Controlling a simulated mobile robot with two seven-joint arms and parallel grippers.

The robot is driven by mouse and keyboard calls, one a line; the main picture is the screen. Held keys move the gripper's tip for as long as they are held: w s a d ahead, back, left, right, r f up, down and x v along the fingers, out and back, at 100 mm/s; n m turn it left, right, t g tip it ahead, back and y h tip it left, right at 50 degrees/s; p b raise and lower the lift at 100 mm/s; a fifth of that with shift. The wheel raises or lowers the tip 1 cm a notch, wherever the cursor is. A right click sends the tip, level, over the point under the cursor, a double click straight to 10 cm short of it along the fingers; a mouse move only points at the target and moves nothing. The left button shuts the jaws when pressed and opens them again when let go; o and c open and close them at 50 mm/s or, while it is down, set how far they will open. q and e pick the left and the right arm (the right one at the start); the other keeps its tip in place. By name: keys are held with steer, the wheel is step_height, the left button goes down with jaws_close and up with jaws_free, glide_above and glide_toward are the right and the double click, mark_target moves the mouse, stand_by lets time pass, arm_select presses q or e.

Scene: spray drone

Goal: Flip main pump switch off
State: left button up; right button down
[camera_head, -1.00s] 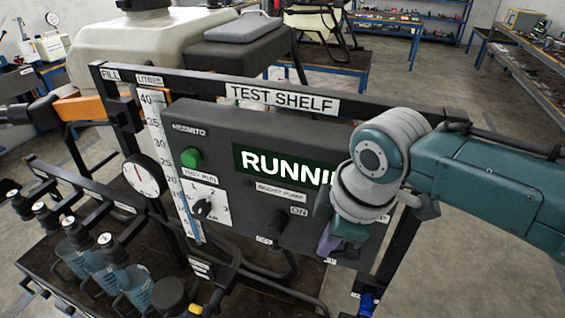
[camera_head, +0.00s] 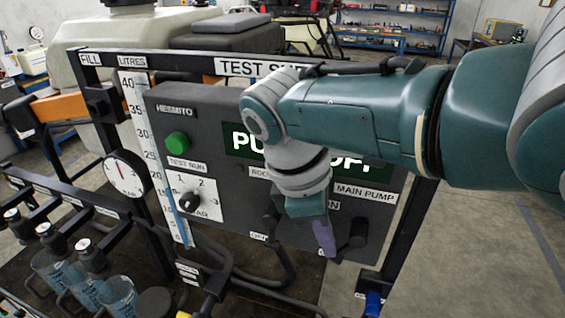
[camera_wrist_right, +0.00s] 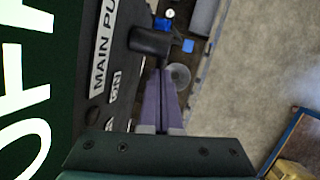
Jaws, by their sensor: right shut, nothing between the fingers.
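The grey control panel (camera_head: 225,110) has a MAIN PUMP label (camera_head: 365,193) at its right, with the black main pump switch (camera_head: 352,238) below it. The dark display (camera_head: 240,138) shows parts of "PU" and "OFF"; my arm covers its middle. My right gripper (camera_head: 326,250) is shut and empty, purple fingers pointing down just left of the switch. In the right wrist view the shut fingers (camera_wrist_right: 161,85) end close to the black switch (camera_wrist_right: 150,40); I cannot tell whether they touch. My left gripper is not in view.
A second black switch (camera_head: 270,222) is partly hidden left of my gripper. A green button (camera_head: 177,142), a selector knob (camera_head: 189,201) and a round gauge (camera_head: 127,174) are further left. The dark frame's right post (camera_head: 408,235) stands beside the panel; open floor lies beyond.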

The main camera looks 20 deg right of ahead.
steer(key=shift+f+b, duration=0.4)
steer(key=shift+b, duration=0.05)
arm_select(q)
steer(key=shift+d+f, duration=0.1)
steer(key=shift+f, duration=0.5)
arm_select(e)
steer(key=shift+s+d+f, duration=0.1)
steer(key=shift+d+f, duration=0.05)
steer(key=shift+f, duration=0.05)
steer(key=shift+s+d+f, duration=0.1)
steer(key=shift+d+f, duration=0.05)
steer(key=shift+f, duration=0.15)
